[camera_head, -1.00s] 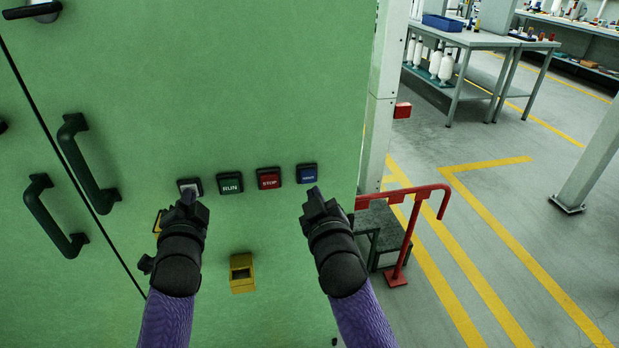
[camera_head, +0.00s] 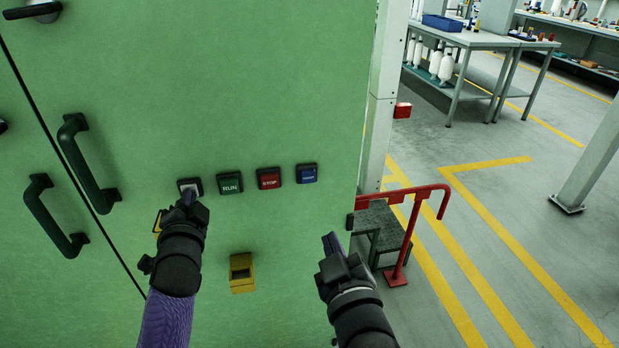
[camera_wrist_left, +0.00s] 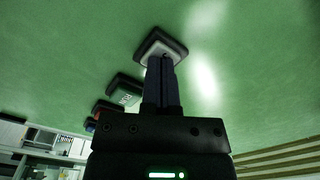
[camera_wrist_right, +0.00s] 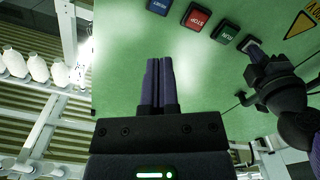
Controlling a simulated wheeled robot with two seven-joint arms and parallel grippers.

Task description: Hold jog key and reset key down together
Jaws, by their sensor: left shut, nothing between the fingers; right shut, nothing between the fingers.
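The pale grey key (camera_head: 184,184), the leftmost in the row on the green panel, is taken as the jog key; its label is covered. My left gripper (camera_head: 188,197) is shut and empty, its fingertips at this key's face. They also overlap the key (camera_wrist_left: 152,45) in the left wrist view; whether it is pressed in I cannot tell.
The green RUN key (camera_head: 230,184) and red STOP key (camera_head: 268,179) sit between. A yellow-framed box (camera_head: 242,272) is lower on the panel. A red rail (camera_head: 400,234) stands beyond the panel's right edge. Dark door handles (camera_head: 85,165) stick out at left.

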